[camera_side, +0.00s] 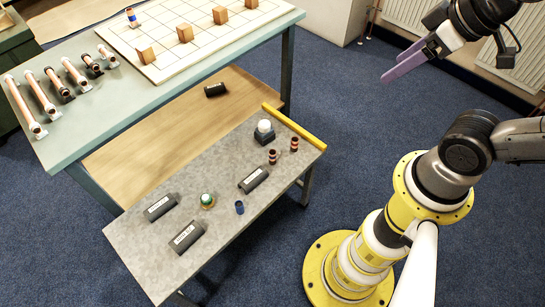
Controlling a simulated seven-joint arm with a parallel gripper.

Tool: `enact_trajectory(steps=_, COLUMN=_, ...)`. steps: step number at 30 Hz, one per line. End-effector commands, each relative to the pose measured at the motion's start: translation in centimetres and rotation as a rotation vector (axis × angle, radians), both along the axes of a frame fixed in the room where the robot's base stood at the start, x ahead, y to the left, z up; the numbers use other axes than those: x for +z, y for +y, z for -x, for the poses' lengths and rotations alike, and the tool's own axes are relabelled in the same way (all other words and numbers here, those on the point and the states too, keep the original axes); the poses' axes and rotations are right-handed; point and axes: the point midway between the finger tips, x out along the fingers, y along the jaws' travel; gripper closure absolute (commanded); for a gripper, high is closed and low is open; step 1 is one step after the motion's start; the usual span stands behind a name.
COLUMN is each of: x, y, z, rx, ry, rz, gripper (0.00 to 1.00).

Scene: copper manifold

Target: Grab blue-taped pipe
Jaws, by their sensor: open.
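A short upright piece with blue, white and orange bands (132,17) stands at the far left of the white gridded board. A small dark blue cylinder (239,207) stands on the low grey table. Which of these is the blue-taped pipe I cannot tell for sure. My gripper (392,70) has purple fingers and is open and empty. It is in the air at the upper right, over the blue carpet, well apart from both pieces.
The gridded board (205,45) bears several wooden blocks. Several copper pipes (40,95) lie in a row on the green-topped table (120,125). The grey table (215,235) holds dark labelled blocks (187,237), two banded copper pieces (272,156) and a yellow edge bar (295,127).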

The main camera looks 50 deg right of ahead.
Motion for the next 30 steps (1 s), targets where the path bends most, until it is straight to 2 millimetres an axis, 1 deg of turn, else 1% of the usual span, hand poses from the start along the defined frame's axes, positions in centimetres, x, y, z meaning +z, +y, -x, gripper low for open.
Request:
enact_trajectory(steps=5, x=2.9, y=0.0, z=-2.6, rx=0.179, ry=-0.107, rz=0.113, gripper=0.31)
enact_trajectory(steps=8, x=4.4, y=0.0, z=-5.0, rx=0.285, ry=-0.140, rz=0.187, gripper=0.31)
enact_trajectory(steps=12, x=5.7, y=0.0, z=-9.2, rx=0.429, ry=-0.153, rz=0.286, gripper=0.31)
enact_trajectory(steps=14, x=5.9, y=0.1, z=-11.1, rx=0.487, ry=-0.152, rz=0.324, gripper=0.31)
enact_trajectory(steps=17, x=5.7, y=0.1, z=-14.7, rx=0.587, ry=-0.140, rz=0.386, gripper=0.31)
enact_trajectory(steps=18, x=5.4, y=0.1, z=-16.3, rx=0.631, ry=-0.132, rz=0.411, gripper=0.31)
enact_trajectory(steps=20, x=4.7, y=0.2, z=-18.9, rx=0.697, ry=-0.118, rz=0.447, gripper=0.31)
enact_trajectory(steps=21, x=4.0, y=0.2, z=-20.6, rx=0.741, ry=-0.108, rz=0.470, gripper=0.31)
enact_trajectory(steps=23, x=2.7, y=0.2, z=-23.1, rx=0.804, ry=-0.089, rz=0.500, gripper=0.31)
enact_trajectory(steps=24, x=1.7, y=0.3, z=-24.7, rx=0.846, ry=-0.078, rz=0.517, gripper=0.31)
enact_trajectory(steps=26, x=-0.1, y=0.3, z=-27.0, rx=0.906, ry=-0.058, rz=0.540, gripper=0.31)
enact_trajectory(steps=27, x=-1.5, y=0.4, z=-28.4, rx=0.943, ry=-0.043, rz=0.552, gripper=0.31)
enact_trajectory(steps=29, x=-3.8, y=0.4, z=-30.4, rx=0.999, ry=-0.020, rz=0.568, gripper=0.31)
enact_trajectory(steps=30, x=-5.4, y=0.5, z=-31.6, rx=1.035, ry=-0.003, rz=0.575, gripper=0.31)
